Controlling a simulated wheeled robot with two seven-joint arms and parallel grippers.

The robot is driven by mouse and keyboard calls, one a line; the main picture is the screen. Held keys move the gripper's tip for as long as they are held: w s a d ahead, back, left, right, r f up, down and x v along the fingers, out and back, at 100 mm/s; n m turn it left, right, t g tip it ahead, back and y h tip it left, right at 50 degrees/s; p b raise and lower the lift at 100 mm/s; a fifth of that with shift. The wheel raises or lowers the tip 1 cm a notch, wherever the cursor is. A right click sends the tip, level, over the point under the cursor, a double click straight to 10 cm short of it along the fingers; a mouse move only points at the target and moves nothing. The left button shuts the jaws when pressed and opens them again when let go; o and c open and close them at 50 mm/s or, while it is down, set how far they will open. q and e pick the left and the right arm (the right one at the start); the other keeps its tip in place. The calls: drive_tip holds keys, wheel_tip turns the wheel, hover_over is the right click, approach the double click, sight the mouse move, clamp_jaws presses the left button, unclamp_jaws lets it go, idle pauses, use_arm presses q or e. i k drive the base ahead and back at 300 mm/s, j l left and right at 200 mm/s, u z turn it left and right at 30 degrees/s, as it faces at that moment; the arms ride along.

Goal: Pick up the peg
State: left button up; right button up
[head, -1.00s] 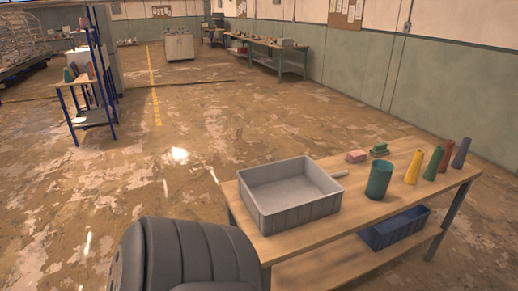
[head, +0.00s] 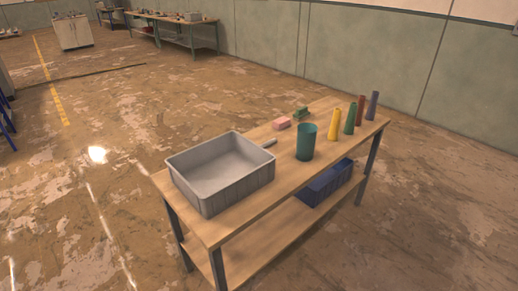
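A short pale rod (head: 269,143), which may be the peg, lies on the wooden table at the right rim of a grey bin (head: 222,196). Its left end is hidden by the bin. Several slim tapered pieces stand upright in a row toward the table's far right end: yellow (head: 334,124), green (head: 349,118), red-brown (head: 361,111) and dark purple (head: 372,105). I cannot tell for sure which thing is the peg. Neither of my grippers is in view.
A teal cup (head: 305,143), a pink block (head: 281,124) and a green object (head: 300,112) are on the table (head: 256,207). A blue bin (head: 326,183) sits on its lower shelf. Floor (head: 90,220) left of the table is clear. A wall is behind.

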sight(274, 140)
drive_tip(key=i+l+u, duration=0.1)
drive_tip(key=l, duration=0.3)
drive_tip(key=i+l+u, duration=0.1)
drive_tip(key=l, duration=0.25)
drive_tip(key=i+l+u, duration=0.1)
drive_tip(key=i+l, duration=0.15)
drive_tip(key=l, duration=0.2)
